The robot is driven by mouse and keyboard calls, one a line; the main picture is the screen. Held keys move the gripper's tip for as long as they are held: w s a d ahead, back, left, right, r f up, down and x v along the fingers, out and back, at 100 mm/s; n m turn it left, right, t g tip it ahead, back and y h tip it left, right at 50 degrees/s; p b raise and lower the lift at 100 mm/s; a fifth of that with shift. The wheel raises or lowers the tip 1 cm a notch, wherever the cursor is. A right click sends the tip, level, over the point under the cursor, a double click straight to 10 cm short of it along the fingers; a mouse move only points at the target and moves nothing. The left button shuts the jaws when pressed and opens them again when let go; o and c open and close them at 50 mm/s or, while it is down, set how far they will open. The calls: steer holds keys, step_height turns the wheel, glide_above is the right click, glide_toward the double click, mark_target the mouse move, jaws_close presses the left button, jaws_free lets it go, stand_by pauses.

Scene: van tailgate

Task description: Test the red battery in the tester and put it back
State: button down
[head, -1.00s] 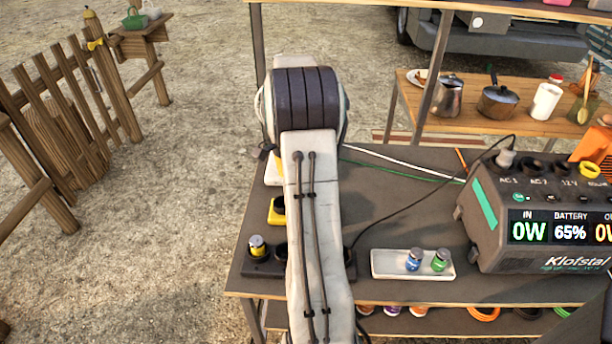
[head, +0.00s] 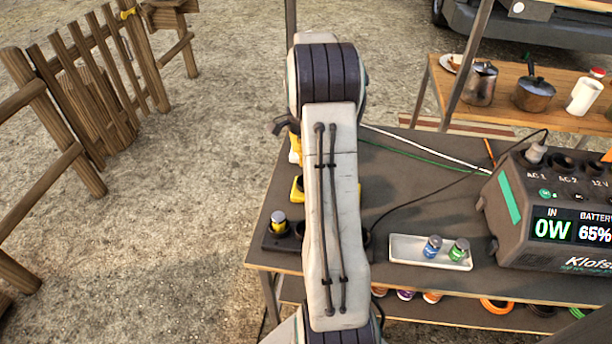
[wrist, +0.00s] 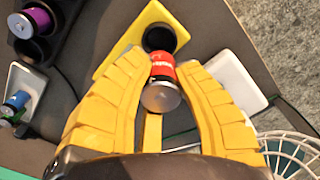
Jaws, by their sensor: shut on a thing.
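The red battery (wrist: 163,72), with a silver end facing the camera, is between the yellow fingers of my gripper (wrist: 162,88) in the wrist view. My gripper is shut on it. Its far end is at the near edge of a round black socket (wrist: 158,38) on a yellow base (wrist: 117,42), which looks like the tester. I cannot tell how high the battery is above it. In the head view, only part of the yellow base (head: 297,188) shows beside my arm, which hides my gripper and the red battery.
A black rack (head: 266,242) holds a yellow battery (head: 280,221); the wrist view shows a purple battery (wrist: 33,22). A white tray (head: 405,254) holds blue (head: 432,247) and green (head: 458,250) batteries. A white block (wrist: 238,82), wire basket (wrist: 290,150) and power station (head: 515,215) are nearby.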

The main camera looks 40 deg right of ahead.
steer(key=shift+f+b, duration=1.75)
steer(key=shift+f, duration=0.85)
steer(key=shift+f+b, duration=0.9)
steer(key=shift+f, duration=0.7)
steer(key=c, duration=1)
jaws_free()
steer(key=shift+o, duration=0.2)
step_height(320, 180, up, 10)
steer(key=shift+r, duration=1.05)
steer(key=shift+a, duration=0.1)
